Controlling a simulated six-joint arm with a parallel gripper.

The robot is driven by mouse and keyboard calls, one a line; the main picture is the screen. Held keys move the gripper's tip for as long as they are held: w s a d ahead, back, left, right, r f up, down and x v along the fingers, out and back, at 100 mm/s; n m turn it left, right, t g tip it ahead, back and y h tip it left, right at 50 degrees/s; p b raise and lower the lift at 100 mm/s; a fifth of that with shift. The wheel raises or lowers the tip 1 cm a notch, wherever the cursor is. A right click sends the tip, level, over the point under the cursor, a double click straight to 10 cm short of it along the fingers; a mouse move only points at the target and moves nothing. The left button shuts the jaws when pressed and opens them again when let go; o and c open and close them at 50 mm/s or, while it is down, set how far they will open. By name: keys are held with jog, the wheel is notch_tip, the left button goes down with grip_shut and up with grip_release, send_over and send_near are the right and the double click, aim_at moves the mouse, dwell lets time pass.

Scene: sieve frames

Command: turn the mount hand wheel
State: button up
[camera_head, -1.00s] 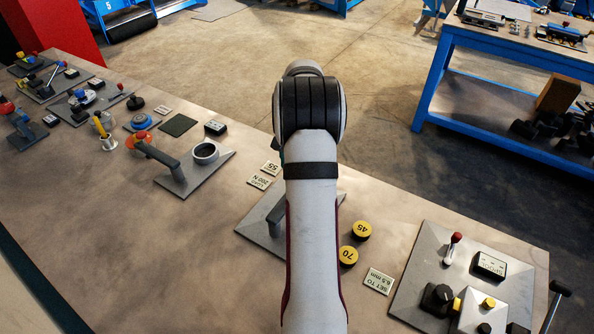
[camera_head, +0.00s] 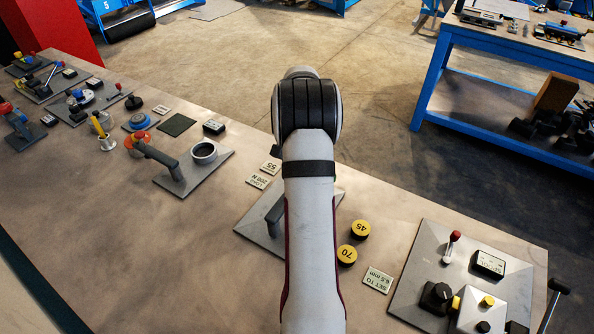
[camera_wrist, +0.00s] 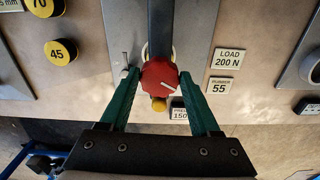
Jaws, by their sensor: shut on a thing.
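A red hand wheel (camera_wrist: 160,76) with a white mark on its face shows in the middle of the wrist view, below the end of a dark upright arm (camera_wrist: 160,28) of a grey plate fixture. My gripper (camera_wrist: 160,77) has its green fingers on either side of the wheel and is shut on it. A yellow part (camera_wrist: 158,104) shows just below the wheel. In the head view my arm hides the wheel and the gripper; only part of the fixture's grey plate (camera_head: 258,232) shows.
Load and number plates (camera_wrist: 226,59) lie to the right of the wheel in the wrist view. Yellow discs marked 45 (camera_head: 360,229) and 70 (camera_head: 347,254) lie nearby. A control panel (camera_head: 425,250) stands at the right. Other fixtures line the bench at the left.

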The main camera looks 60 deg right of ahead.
jog(key=shift+m, duration=0.3)
jog(key=m, duration=0.4)
jog(key=shift+w+m, duration=0.1)
jog(key=shift+m, duration=0.2)
jog(key=shift+w+d+m, duration=0.1)
jog(key=shift+m, duration=2.1)
jog(key=o, duration=1.4)
jog(key=shift+r, duration=0.1)
